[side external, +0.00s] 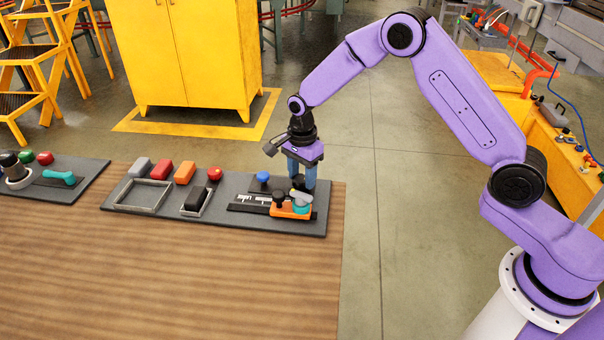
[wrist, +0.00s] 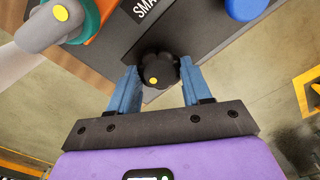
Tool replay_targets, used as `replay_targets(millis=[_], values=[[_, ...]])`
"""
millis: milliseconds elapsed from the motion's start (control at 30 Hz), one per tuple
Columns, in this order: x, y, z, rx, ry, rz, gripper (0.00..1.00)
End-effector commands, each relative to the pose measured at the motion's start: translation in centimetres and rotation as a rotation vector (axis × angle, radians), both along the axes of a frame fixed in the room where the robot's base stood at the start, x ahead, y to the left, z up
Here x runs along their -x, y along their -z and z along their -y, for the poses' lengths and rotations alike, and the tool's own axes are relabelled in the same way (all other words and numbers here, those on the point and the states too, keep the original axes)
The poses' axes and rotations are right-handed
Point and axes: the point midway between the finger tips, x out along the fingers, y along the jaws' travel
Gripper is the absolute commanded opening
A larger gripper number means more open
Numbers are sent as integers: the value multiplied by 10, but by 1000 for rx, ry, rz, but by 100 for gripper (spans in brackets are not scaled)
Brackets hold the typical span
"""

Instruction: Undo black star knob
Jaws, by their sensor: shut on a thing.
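The black star knob (wrist: 160,72) sits between my two blue fingers in the wrist view, with a yellow dot on its top. My gripper (wrist: 157,82) is shut on it, one finger on each side. In the side external view my gripper (side external: 301,184) points straight down at the right end of the grey board (side external: 228,212). The knob is partly hidden by the fingers there.
A blue knob (side external: 263,177) stands left of my fingers. A red knob (side external: 215,173), several coloured blocks and a wire-edged frame (side external: 143,197) are farther left on the board. Another board (side external: 75,190) lies at the far left. The table (side external: 150,280) in front is clear.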

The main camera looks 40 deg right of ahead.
Motion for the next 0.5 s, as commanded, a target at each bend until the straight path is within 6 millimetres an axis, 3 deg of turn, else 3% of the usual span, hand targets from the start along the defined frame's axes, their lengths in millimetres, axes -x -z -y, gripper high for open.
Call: replay_targets(millis=[500], values=[[0, 0, 0, 0, -379, 0, 18]])
